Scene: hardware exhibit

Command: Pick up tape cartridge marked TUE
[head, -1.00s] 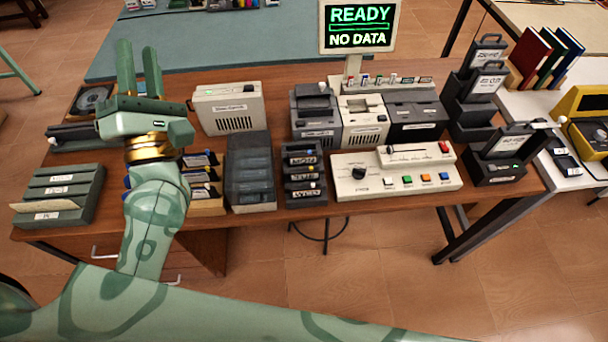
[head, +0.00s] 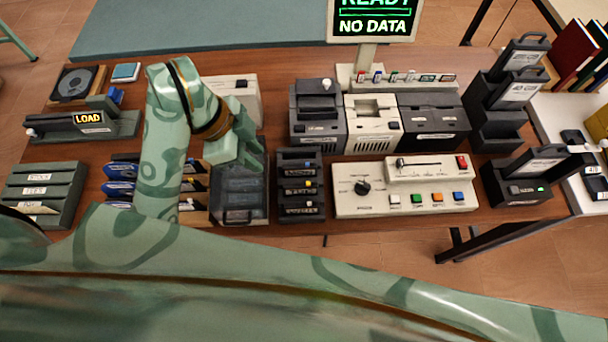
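A black rack (head: 300,186) stands at the middle front of the table with several dark cartridges stacked in it. Their small labels are too blurred to read, so I cannot tell which one is marked TUE. My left gripper (head: 248,150) is left of this rack, over the dark box with a see-through lid (head: 240,188). It hides part of that box, and its fingers are seen too much from behind to tell whether they are open. I see nothing held in it. My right gripper is not in view.
A cream control panel (head: 405,207) with coloured buttons stands right of the rack, and grey and cream machines (head: 372,125) stand behind. Blue-and-white packs (head: 120,188) and a green drawer unit (head: 45,190) are at left. A screen (head: 374,20) reads NO DATA.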

